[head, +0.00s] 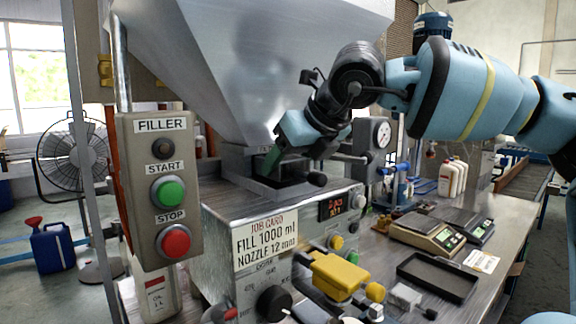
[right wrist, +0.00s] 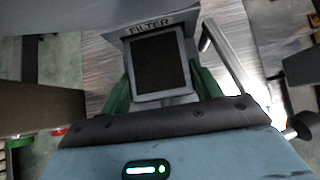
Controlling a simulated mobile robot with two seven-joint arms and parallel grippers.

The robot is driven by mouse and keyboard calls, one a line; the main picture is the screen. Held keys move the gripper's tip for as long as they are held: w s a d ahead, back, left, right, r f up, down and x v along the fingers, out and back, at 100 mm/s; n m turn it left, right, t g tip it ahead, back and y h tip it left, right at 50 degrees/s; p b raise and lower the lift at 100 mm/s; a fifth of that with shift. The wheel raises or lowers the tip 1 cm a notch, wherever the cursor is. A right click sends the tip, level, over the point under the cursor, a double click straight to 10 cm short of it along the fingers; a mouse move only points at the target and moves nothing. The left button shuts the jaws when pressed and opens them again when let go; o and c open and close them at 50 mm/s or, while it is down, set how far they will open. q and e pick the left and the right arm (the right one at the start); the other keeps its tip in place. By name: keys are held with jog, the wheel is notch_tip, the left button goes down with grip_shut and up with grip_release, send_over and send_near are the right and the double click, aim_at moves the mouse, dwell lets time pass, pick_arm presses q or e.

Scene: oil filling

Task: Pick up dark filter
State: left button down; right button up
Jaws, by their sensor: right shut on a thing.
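The dark filter (right wrist: 158,62) is a dark mesh panel in a pale grey frame, below the FILTER label in the right wrist view. My right gripper (right wrist: 161,88) has its green fingers at both sides of the filter's frame and is shut on it. In the head view my right gripper (head: 268,163) is at the filter housing (head: 262,186) under the hopper. There its fingers and the housing largely hide the filter. I cannot tell how far the filter sits inside the housing. My left gripper is not in view.
The steel hopper (head: 235,60) hangs close above my gripper. The FILLER button box (head: 160,195) stands left. A yellow block (head: 338,275), an empty black tray (head: 437,277) and scales (head: 425,232) are on the bench to the right.

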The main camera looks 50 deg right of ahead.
jog(key=s+a+b, duration=0.2)
jog(key=s, duration=1.6)
jog(key=shift+b, duration=0.3)
